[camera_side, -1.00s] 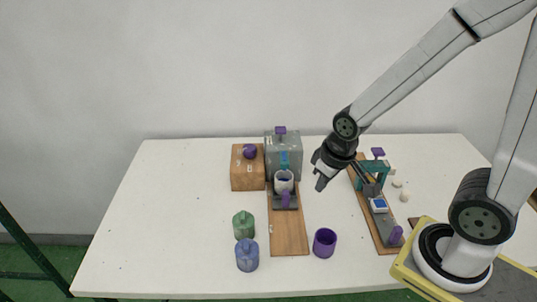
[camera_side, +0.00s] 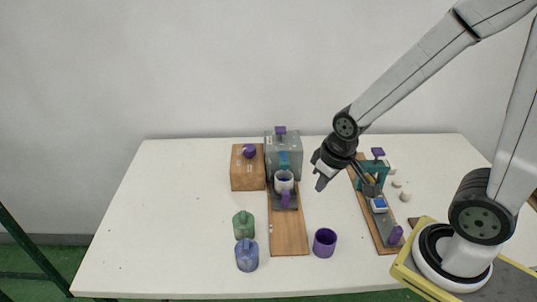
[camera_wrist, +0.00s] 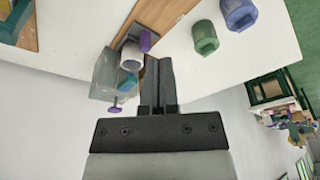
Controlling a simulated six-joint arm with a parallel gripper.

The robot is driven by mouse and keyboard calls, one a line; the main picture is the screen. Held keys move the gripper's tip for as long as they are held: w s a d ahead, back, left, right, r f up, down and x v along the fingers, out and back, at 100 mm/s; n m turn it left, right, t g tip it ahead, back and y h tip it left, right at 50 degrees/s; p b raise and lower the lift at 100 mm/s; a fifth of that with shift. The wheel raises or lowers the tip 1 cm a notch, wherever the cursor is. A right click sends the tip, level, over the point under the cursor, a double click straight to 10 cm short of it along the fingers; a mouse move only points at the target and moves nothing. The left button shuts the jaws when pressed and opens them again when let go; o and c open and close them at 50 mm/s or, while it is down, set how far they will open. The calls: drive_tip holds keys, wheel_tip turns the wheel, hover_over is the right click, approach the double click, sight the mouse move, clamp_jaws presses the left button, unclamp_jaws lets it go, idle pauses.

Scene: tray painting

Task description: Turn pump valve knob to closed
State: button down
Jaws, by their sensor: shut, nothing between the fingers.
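No part is visibly labelled as a pump valve. A purple knob (camera_side: 280,130) stands on top of the grey box (camera_side: 272,148); it also shows in the wrist view (camera_wrist: 115,109). A purple round knob (camera_side: 249,151) sits on the wooden block (camera_side: 247,176). A third purple piece (camera_side: 377,152) tops the teal stand (camera_side: 388,172). The wooden block is not visible there. Knob positions are too small to read.
A white cup (camera_side: 284,179) stands before the grey box on a wooden board (camera_side: 288,236). The table's left side (camera_side: 165,215) is clear.

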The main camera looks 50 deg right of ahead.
idle(0.3)
drive_tip(key=c, duration=0.8)
unclamp_jaws()
drive_tip(key=shift+c, duration=0.2)
drive_tip(key=o, duration=0.7)
drive_tip(key=shift+w+r, duration=0.1)
drive_tip(key=shift+w, duration=0.5)
drive_tip(key=shift+o, duration=0.7)
drive_tip(key=w+d+m+h, duration=0.1)
drive_tip(key=w+m, duration=0.4)
drive_tip(key=w, duration=1.1)
drive_tip(key=shift+d+m+h, duration=0.3)
drive_tip(key=shift+d, duration=0.3)
drive_tip(key=m+h, duration=0.2)
drive_tip(key=m, duration=0.4)
approach(249, 148)
drive_tip(key=shift+w+x, duration=0.2)
drive_tip(key=shift+x, duration=0.85)
drive_tip(key=shift+x, duration=3.85)
drive_tip(key=shift+s+d, duration=0.1)
drive_tip(key=shift+s, duration=0.05)
